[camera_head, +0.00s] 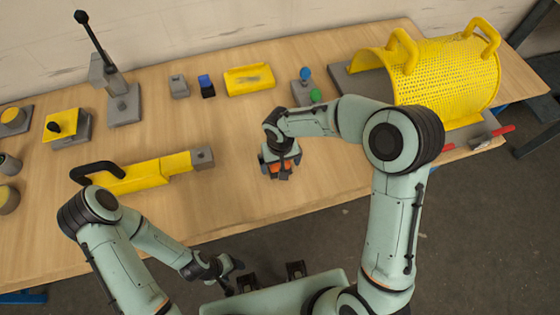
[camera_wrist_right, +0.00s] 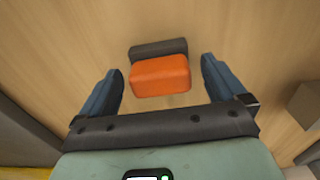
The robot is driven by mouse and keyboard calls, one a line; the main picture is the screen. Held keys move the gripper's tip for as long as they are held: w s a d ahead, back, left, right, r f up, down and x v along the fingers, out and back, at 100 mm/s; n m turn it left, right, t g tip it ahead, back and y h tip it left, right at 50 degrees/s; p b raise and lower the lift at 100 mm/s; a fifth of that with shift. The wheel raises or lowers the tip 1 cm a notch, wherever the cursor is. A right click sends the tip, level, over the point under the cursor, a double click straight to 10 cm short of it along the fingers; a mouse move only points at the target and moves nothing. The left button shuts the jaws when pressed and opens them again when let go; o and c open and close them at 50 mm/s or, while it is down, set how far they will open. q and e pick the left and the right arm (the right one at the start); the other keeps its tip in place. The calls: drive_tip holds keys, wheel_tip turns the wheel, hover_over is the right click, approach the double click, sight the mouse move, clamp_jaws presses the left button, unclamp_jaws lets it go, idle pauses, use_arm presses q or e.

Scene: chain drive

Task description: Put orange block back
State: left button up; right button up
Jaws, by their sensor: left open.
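The orange block (camera_wrist_right: 160,76) lies between the two fingers of my right gripper (camera_wrist_right: 161,85) in the right wrist view, with a visible gap on each side. A dark grey piece (camera_wrist_right: 158,48) adjoins its far side. In the head view my right gripper (camera_head: 280,160) points down over the table, and a bit of the orange block (camera_head: 284,168) shows between its fingers; the rest is hidden. Whether the block touches the table is unclear. My left gripper (camera_head: 227,270) is open and empty in front of the table's near edge.
Behind stand a small grey block (camera_head: 179,86), a blue-topped block (camera_head: 206,86), a yellow tray (camera_head: 249,80) and a plate with blue and green buttons (camera_head: 303,94). A yellow tool with a black handle (camera_head: 150,173) lies left. A perforated yellow guard (camera_head: 450,80) stands right.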

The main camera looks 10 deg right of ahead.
use_arm(q)
drive_tip(key=shift+w+r, duration=0.1)
use_arm(e)
drive_tip(key=shift+r, duration=0.1)
drive_tip(key=shift+r, duration=0.35)
use_arm(q)
drive_tip(key=shift+w+r+p, duration=0.4)
drive_tip(key=shift+r+p, duration=0.15)
drive_tip(key=shift+r, duration=0.05)
use_arm(e)
wheel_tip(320, 180, up, 11)
drive_tip(key=shift+r, duration=0.2)
drive_tip(key=shift+s, duration=0.1)
